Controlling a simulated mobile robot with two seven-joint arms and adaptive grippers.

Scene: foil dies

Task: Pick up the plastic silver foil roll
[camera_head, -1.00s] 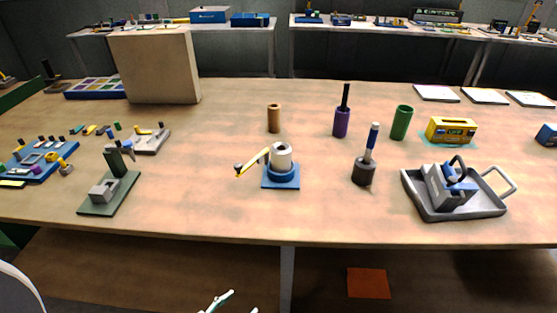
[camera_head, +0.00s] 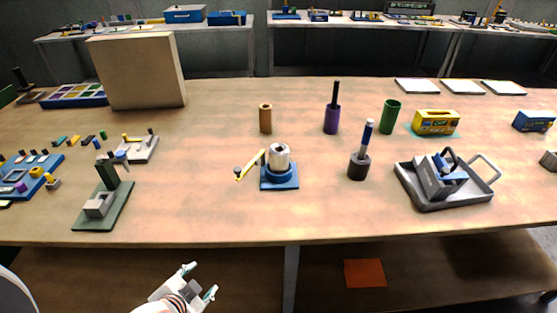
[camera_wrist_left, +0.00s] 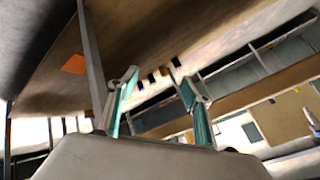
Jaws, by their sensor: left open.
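A silver-white roll (camera_head: 279,157), which looks like the foil roll, stands upright on a blue round stand with a square base (camera_head: 279,182) near the middle of the table. A yellow crank-like arm (camera_head: 250,165) reaches out to the left of it. My left gripper (camera_head: 199,281) is open and empty, in front of and below the table's front edge, well apart from the roll. Its two fingers also show spread in the left wrist view (camera_wrist_left: 160,88), with nothing between them; the roll cannot be made out there. My right gripper is not in view.
A brown cylinder (camera_head: 265,119) stands behind the roll. A dark pot with a blue-handled tool (camera_head: 358,166) and a grey tray (camera_head: 445,202) are to the right. A green press-like device (camera_head: 103,205) is at left. The table's front edge (camera_head: 230,244) lies between gripper and roll.

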